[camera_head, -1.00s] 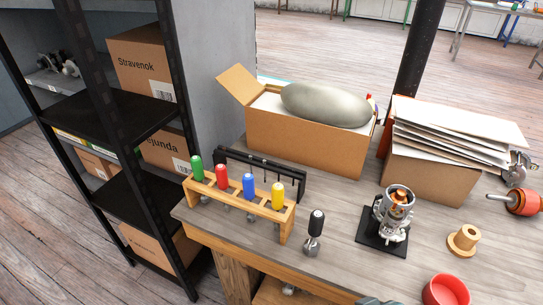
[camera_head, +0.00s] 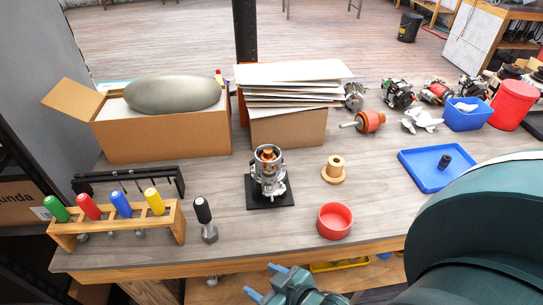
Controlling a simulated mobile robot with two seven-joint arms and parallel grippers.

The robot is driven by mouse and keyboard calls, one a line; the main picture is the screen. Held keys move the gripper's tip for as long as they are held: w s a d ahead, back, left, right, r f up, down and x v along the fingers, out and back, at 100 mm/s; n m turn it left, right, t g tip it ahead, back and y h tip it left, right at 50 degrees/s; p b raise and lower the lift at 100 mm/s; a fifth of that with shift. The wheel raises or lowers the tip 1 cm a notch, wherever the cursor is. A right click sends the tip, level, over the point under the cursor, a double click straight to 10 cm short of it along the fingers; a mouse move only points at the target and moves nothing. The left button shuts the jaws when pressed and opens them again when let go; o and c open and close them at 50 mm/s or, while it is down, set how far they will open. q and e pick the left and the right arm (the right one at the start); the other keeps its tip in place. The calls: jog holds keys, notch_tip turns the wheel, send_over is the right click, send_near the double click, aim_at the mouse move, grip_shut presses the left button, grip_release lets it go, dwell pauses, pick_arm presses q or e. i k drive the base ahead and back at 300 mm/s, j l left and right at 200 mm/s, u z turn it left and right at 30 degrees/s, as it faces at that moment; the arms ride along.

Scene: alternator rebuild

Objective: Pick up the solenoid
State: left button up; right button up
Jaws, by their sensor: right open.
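A small dark cylinder (camera_head: 444,161), which looks like the solenoid though I cannot be sure, sits in a shallow blue tray (camera_head: 412,178) at the right of the workbench. My right gripper (camera_head: 265,281) shows at the bottom middle, with its two blue fingertips apart and nothing between them. It is in front of the bench's near edge, well to the left of the tray. My large teal right arm fills the lower right and hides part of the bench there. My left gripper is out of view.
An alternator assembly (camera_head: 268,175) stands on a black base mid-bench. A red bowl (camera_head: 335,220) and wooden spool (camera_head: 334,172) stand between it and the tray. A screwdriver rack (camera_head: 118,230) is at left. A blue bin (camera_head: 468,116) and red bucket (camera_head: 512,104) stand behind the tray.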

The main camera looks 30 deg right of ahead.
aim_at(269, 186)
jog(key=j+z, duration=0.15)
jog(key=z, duration=1.1)
